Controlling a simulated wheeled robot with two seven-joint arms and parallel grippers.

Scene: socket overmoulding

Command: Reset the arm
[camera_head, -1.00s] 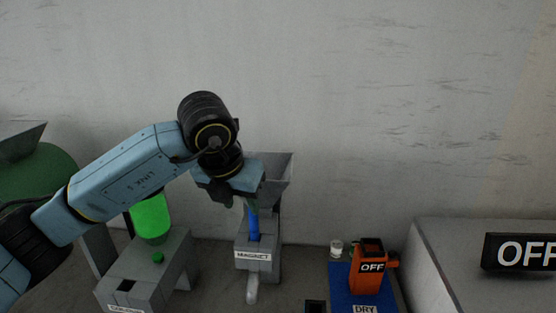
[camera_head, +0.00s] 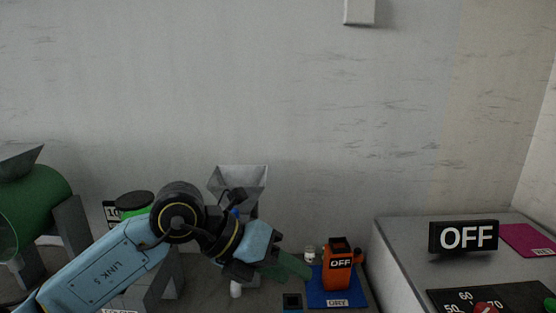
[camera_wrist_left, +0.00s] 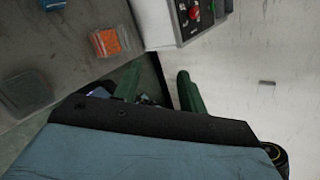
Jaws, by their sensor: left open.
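My left arm comes in from the lower left of the head view, and its left gripper (camera_head: 290,265) points right, just left of the orange device. Its green fingers overlap in the head view. In the left wrist view the gripper (camera_wrist_left: 158,82) shows its two green fingers apart, with nothing held between them. My right gripper is in neither view.
The orange device (camera_head: 340,262) marked OFF stands on a blue DRY mat (camera_head: 322,298). A grey hopper (camera_head: 238,180) stands behind my arm. A grey cabinet (camera_head: 400,250) with an OFF sign (camera_head: 463,237) is at the right. A green machine (camera_head: 40,205) is at the far left.

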